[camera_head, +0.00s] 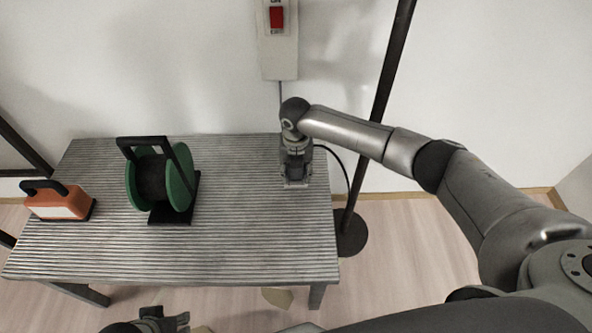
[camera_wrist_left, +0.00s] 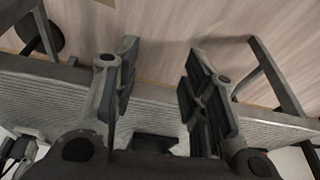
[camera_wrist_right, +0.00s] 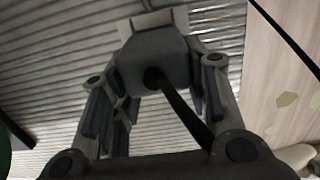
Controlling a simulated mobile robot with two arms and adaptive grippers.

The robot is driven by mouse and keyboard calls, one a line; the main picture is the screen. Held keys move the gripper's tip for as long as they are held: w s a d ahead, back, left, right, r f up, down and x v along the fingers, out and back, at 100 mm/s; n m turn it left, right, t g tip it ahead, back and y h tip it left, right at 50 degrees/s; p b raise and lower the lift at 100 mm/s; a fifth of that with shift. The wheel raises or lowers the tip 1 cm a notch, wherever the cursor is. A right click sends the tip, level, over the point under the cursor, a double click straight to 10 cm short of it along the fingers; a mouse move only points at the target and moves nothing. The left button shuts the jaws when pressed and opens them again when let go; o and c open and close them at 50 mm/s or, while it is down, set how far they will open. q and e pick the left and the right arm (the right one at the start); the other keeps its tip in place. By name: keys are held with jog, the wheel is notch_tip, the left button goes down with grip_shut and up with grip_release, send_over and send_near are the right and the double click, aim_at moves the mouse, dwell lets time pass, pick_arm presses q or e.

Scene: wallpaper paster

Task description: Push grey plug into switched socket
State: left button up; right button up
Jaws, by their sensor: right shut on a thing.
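The switched socket appears to be the pale wall panel (camera_head: 278,55) with a red switch (camera_head: 277,17), at the top of the head view. Its upper end is cut off. My right gripper (camera_head: 296,178) points down at the table's back right, well below the panel. It is shut on the grey plug, a grey block (camera_wrist_right: 145,62) with a black cable in the right wrist view. A paler grey piece (camera_wrist_right: 155,20) shows beyond the block; I cannot tell whether they are joined. My left gripper (camera_wrist_left: 158,85) is open and empty, in front of the table.
The ribbed grey table (camera_head: 250,245) has a clear front and middle. A green cable reel (camera_head: 180,178) and an orange box with a black handle (camera_head: 58,203) stand on its left. A dark pole with a round foot (camera_head: 351,238) stands beside its right edge.

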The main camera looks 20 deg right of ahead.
pick_arm(q)
jog(key=shift+r, duration=0.25)
pick_arm(e)
jog(key=shift+f, duration=0.15)
pick_arm(q)
jog(key=shift+s+r, duration=0.15)
jog(key=shift+s, duration=0.05)
pick_arm(e)
jog(key=shift+f, duration=0.1)
pick_arm(q)
jog(key=shift+s+a+r, duration=0.15)
jog(key=shift+s+r, duration=0.05)
pick_arm(e)
jog(key=shift+f, duration=0.1)
jog(key=o, duration=1.1)
pick_arm(q)
jog(key=shift+w, duration=0.1)
jog(key=shift+w, duration=0.1)
pick_arm(e)
jog(key=r, duration=1.2)
jog(key=shift+s+a, duration=0.1)
jog(key=shift+s, duration=0.15)
